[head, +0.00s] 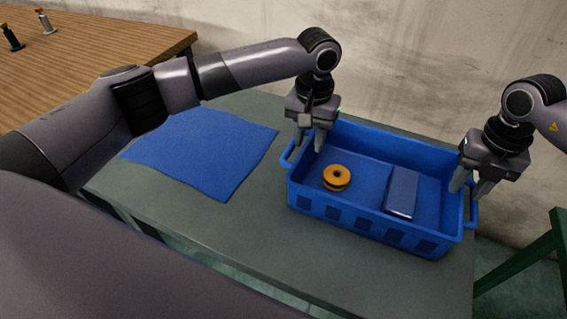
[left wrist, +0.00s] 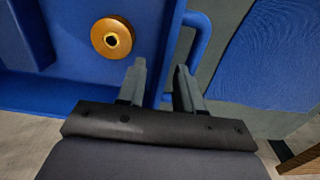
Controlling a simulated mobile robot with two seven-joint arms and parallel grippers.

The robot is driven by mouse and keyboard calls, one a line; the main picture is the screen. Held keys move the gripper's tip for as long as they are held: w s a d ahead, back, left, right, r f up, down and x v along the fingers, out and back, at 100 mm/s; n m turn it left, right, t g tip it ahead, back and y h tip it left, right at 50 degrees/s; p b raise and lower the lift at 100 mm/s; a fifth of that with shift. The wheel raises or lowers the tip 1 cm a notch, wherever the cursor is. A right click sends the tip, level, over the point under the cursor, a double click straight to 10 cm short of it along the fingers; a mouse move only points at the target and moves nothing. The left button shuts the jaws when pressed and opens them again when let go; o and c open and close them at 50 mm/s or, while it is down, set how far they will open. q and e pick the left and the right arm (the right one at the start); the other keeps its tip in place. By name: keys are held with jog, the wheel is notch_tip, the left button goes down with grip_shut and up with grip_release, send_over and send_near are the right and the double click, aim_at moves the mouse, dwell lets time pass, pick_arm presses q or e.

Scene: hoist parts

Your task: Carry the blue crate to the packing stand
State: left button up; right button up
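The blue crate (head: 375,222) stands upright on a grey-green table. An orange ring-shaped part (head: 337,178) and a blue-grey block (head: 402,193) lie inside it. My left gripper (head: 309,140) is at the crate's left end, fingers apart. In the left wrist view its fingers (left wrist: 160,85) are near the left handle (left wrist: 202,40), with the crate rim showing between them. My right gripper (head: 470,187) is above the right handle (head: 474,211), fingers apart. Contact with the handles cannot be told. I cannot tell which surface is the packing stand.
A blue mat (head: 205,150) lies on the table (head: 250,250), left of the crate. A wooden table (head: 90,60) with small posts stands at the back left. A green frame (head: 535,250) is at the right edge. A wall stands close behind the crate.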

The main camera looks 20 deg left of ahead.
pick_arm(q)
notch_tip(320, 180, up, 12)
pick_arm(e)
notch_tip(320, 180, up, 12)
dwell(0.7)
dwell(0.4)
